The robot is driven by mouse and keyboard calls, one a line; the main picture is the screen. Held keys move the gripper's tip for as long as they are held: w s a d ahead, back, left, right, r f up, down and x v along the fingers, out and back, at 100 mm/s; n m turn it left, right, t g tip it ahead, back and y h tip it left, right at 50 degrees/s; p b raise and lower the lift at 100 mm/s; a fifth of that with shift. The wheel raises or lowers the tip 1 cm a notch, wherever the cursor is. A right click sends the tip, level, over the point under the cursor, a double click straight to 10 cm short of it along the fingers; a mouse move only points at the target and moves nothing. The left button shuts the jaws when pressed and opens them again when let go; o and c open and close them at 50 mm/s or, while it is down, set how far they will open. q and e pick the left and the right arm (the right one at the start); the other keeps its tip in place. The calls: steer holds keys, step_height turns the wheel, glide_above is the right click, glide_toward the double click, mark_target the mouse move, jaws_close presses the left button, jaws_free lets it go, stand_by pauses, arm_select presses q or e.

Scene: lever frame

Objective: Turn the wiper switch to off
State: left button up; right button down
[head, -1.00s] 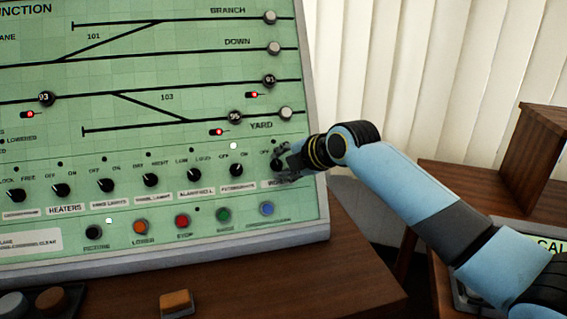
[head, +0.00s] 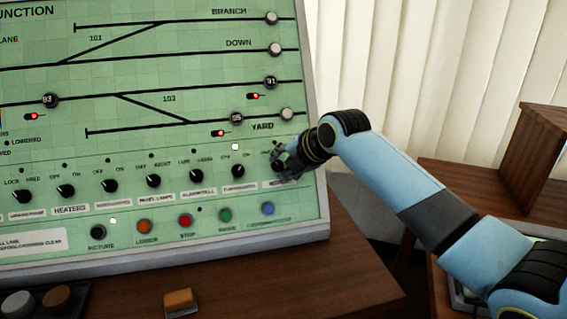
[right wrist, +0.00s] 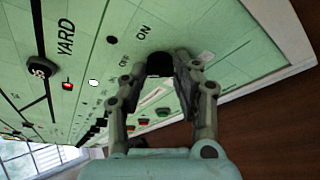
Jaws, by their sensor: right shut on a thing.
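The wiper switch is the black rotary knob at the right end of the knob row on the green panel (head: 200,150). In the head view it is mostly hidden by my right gripper (head: 281,163). In the right wrist view the dark knob (right wrist: 159,65) sits between the two fingertips of my right gripper (right wrist: 172,72), beside printed OFF and ON marks. The fingers are shut on the knob. Which way its pointer faces is hidden. The label under it is partly covered and too blurred to read. My left gripper is not in view.
A neighbouring knob (head: 238,170) stands close on the left in the same row. Coloured buttons, such as the blue one (head: 268,209), sit below. An orange block (head: 178,301) lies on the wooden desk (head: 345,270). A wooden cabinet (head: 528,160) stands at the right.

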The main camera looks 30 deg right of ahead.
steer(key=shift+f, duration=0.1)
steer(key=c, duration=1)
jaws_free()
steer(key=v, duration=1.2)
